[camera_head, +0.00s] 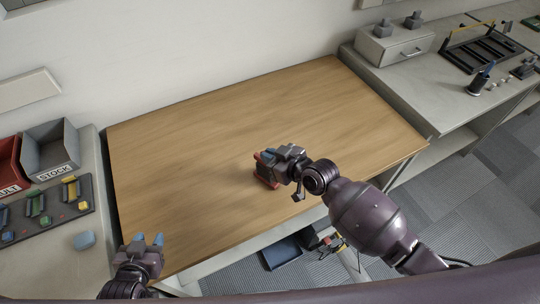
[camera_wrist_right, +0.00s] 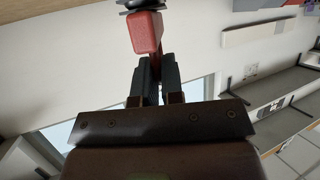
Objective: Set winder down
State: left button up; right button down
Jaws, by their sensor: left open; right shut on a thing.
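The winder shows as a red body (camera_head: 265,183) at the front middle of the wooden table, partly hidden by my right gripper (camera_head: 270,159). My right gripper is shut on the winder. I cannot tell whether the winder touches the table. My left gripper (camera_head: 146,241) is open and empty at the table's front left corner, well apart from the winder.
The wooden table (camera_head: 210,125) is otherwise bare, with wide free room behind and left of the winder. A grey STOCK bin (camera_head: 50,147) and a red bin (camera_head: 8,160) stand on the left counter. A drawer box (camera_head: 395,45) and a dark rack (camera_head: 482,48) stand on the right counter.

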jog(key=c, duration=1.2)
grip_release()
jog(key=shift+f, duration=0.1)
jog(key=shift+c, duration=0.2)
jog(key=shift+r, duration=0.2)
jog(key=v, duration=1.2)
jog(key=s+d+f+m+t+h, duration=0.1)
jog(key=s+d+f+m+h, duration=0.3)
jog(key=d, duration=0.4)
jog(key=s+d+f+m+t+h, duration=0.1)
jog(key=s+d+f+m+h, duration=0.3)
jog(key=s+d+f+h, duration=0.1)
jog(key=s+d+f, duration=0.1)
jog(key=s+d, duration=0.1)
jog(key=d, duration=0.1)
jog(key=shift+s+h, duration=0.3)
jog(key=shift+h, duration=0.1)
jog(key=shift+d, duration=0.1)
